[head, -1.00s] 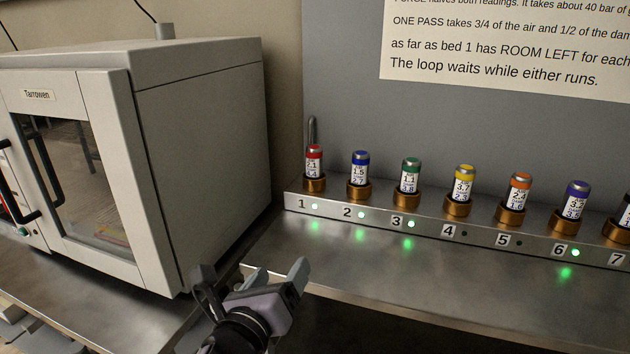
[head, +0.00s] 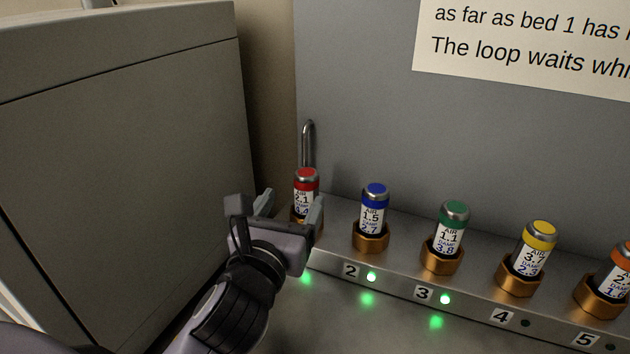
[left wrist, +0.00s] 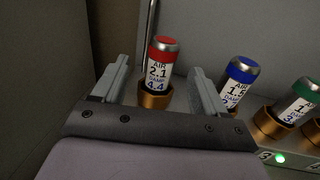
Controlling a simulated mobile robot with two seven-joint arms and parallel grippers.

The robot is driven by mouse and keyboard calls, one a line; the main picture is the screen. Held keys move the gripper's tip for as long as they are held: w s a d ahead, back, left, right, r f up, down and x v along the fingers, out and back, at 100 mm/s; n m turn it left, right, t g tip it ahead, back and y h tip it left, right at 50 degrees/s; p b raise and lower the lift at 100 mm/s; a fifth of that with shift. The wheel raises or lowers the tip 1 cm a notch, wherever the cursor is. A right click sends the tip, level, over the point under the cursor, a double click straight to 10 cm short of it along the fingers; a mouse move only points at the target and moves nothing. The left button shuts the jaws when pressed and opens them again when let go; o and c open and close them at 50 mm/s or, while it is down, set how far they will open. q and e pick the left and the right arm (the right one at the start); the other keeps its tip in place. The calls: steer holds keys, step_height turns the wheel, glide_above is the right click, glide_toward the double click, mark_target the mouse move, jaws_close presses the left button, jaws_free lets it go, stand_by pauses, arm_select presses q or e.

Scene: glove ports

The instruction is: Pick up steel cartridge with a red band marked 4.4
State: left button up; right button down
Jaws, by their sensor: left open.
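The steel cartridge with a red band (head: 306,187) stands upright in a brass socket at the left end of the rack. Its label reads AIR 2.1, DAMP 4.4 in the left wrist view (left wrist: 160,66). My left gripper (head: 290,200) is open in front of it. In the left wrist view the two fingers (left wrist: 158,88) point toward the cartridge, one on each side in the picture, with gaps to both. I cannot tell whether the cartridge is between the fingertips in depth. The gripper hides part of the socket and the rack's left end. My right gripper is not in view.
A blue-banded cartridge (head: 375,208) stands close to the right, then green (head: 453,225), yellow (head: 536,250) and orange ones on the metal rack (head: 465,305). A large grey cabinet (head: 120,160) is close on the left. A bent metal tube (head: 308,145) rises behind the red-banded cartridge.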

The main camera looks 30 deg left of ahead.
mark_target(303, 189)
arm_select(q)
steer(key=shift+x, duration=1.05)
steer(key=shift+d+x, duration=0.2)
steer(key=shift+x, duration=2.4)
steer(key=c, duration=1.2)
